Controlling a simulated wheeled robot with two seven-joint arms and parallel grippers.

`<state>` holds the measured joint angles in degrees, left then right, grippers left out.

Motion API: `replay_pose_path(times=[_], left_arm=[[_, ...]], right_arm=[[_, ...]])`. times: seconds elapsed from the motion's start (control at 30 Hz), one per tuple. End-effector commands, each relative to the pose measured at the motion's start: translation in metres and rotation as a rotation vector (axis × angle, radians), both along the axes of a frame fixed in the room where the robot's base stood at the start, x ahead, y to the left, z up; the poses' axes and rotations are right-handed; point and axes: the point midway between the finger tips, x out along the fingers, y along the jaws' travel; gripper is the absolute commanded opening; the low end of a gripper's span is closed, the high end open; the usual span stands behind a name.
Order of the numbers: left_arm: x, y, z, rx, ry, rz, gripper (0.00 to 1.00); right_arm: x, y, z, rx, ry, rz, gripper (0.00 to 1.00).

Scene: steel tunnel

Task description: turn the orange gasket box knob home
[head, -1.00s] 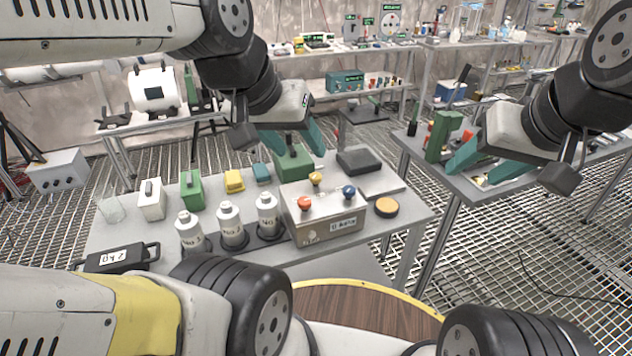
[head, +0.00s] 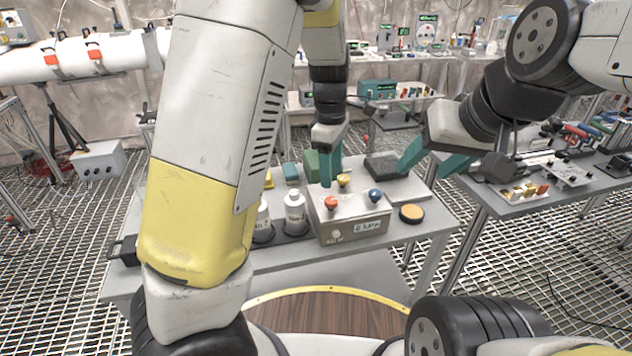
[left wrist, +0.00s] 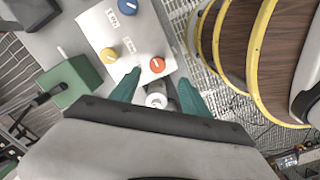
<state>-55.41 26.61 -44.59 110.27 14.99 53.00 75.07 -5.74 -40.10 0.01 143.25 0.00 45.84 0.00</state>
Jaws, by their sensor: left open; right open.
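The grey gasket box (head: 340,228) stands on the near table. Its orange knob (head: 331,203) is at the front left of the top, with a yellow knob (head: 344,180) behind and a blue knob (head: 375,195) to the right. My left gripper (head: 331,172) is open and points down over the box's left part. In the left wrist view, the orange knob (left wrist: 157,64), with a pale pointer line, lies just beyond the open fingertips (left wrist: 160,80), not between them. A white bottle top (left wrist: 155,97) shows between the fingers. My right gripper (head: 430,160) is open and empty, to the right.
White bottles (head: 295,215) stand close to the box's left. A green block (head: 312,165) and a dark pad (head: 384,165) are behind it. A round orange-topped disc (head: 411,213) lies to the right. Another table (head: 500,200) stands at the right, with a gap between.

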Motion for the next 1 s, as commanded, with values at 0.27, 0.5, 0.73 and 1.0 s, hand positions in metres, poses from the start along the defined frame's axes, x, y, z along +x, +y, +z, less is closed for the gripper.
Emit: replay_pose_path(times=[0.27, 0.5, 0.73, 1.0], left_arm=[[0.007, -0.008, -0.019, 0.047, -0.003, 0.064, 0.54], [0.007, -0.007, -0.058, 0.047, -0.001, 0.064, 0.54], [0.007, -0.008, -0.082, 0.044, -0.003, 0.062, 0.54], [0.007, -0.008, -0.085, 0.043, -0.005, 0.061, 0.54]], right_arm=[[0.0, 0.0, 0.0, 0.0, 0.0, 0.0, 0.54], [0.0, 0.0, 0.0, 0.0, 0.0, 0.0, 0.54], [0.0, 0.0, 0.0, 0.0, 0.0, 0.0, 0.54], [0.0, 0.0, 0.0, 0.0, 0.0, 0.0, 0.54]])
